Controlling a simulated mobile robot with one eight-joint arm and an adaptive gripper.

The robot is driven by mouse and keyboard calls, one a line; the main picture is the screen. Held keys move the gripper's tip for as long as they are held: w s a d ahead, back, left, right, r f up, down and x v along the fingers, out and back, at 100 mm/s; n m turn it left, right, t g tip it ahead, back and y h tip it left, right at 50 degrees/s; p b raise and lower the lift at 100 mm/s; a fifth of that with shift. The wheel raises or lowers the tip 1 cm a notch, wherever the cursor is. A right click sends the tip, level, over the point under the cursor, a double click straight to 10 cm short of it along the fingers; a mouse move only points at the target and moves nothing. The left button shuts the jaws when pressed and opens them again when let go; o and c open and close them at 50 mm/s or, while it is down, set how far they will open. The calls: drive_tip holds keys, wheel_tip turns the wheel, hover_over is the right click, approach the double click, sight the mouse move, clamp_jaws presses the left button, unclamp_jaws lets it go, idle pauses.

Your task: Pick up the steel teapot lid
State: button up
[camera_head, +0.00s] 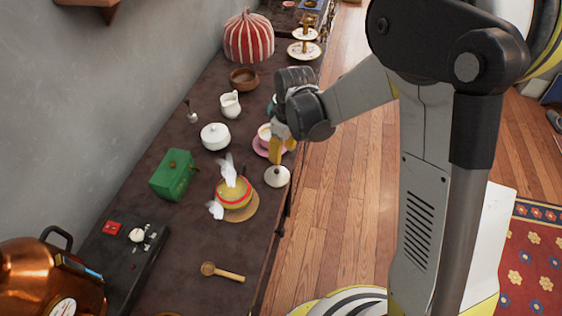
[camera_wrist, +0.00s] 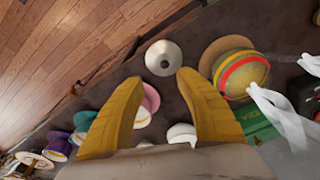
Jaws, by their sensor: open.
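The steel teapot lid (camera_head: 277,177) is a pale, round, shallow dome with a small dark knob on top. It lies on the dark counter near its right edge in the head view. It also shows in the wrist view (camera_wrist: 164,57), just beyond the gap between the fingertips. My gripper (camera_head: 282,152) points down with yellow fingers apart, above and slightly behind the lid. In the wrist view the open fingers (camera_wrist: 160,78) have nothing between them. A yellow pot with a red band (camera_head: 235,193) and whitish handle and spout stands left of the lid.
A wooden round mat (camera_head: 244,213) lies under the yellow pot. A pink saucer with a cup (camera_head: 262,146) is close behind the gripper. A white lidded bowl (camera_head: 215,136), green box (camera_head: 172,175) and wooden spoon (camera_head: 222,272) stand or lie leftward. The counter edge is near the lid.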

sight(277, 170)
drive_tip(key=f, duration=0.1)
drive_tip(key=f+b, duration=0.1)
drive_tip(key=f, duration=0.1)
drive_tip(key=f+b, duration=0.1)
drive_tip(key=f, duration=0.1)
drive_tip(key=shift+w+a, duration=0.1)
drive_tip(key=shift+a, duration=0.2)
drive_tip(key=f+b, duration=0.1)
drive_tip(key=f, duration=0.1)
drive_tip(key=a+f+b, duration=0.1)
drive_tip(key=f+b, duration=0.1)
drive_tip(key=f, duration=0.1)
drive_tip(key=shift+a, duration=0.1)
drive_tip(key=shift+r, duration=0.1)
clamp_jaws()
